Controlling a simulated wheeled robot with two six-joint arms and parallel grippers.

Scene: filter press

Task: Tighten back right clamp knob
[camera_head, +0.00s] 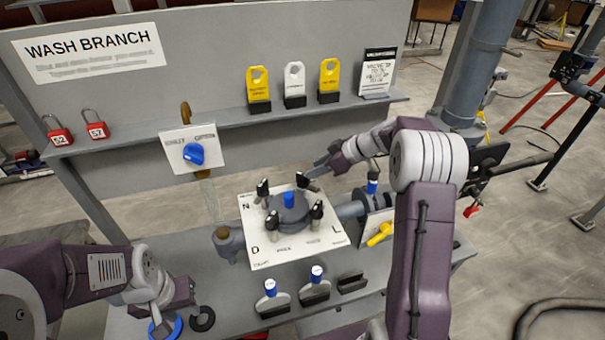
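A grey round filter housing (290,222) with a blue centre cap (289,200) sits on a white lettered plate (262,256). Black clamp knobs stand around it: back left (262,187), front left (272,219), front right (317,210) and back right clamp knob (302,180). My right gripper (313,172) reaches in from the right, with its fingertips at or just beside the back right knob. The fingers are too small to tell whether they grip it. My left gripper (178,312) is low at the left, near a blue ring (165,328); its fingers are unclear.
A blue-handled valve panel (192,150) stands behind left. A shelf (230,120) holds yellow and white tags and red padlocks (60,135). A pipe with a yellow handle (379,234) lies right of the plate. Blue-topped items (313,288) stand in front; a black ring (202,318) lies left.

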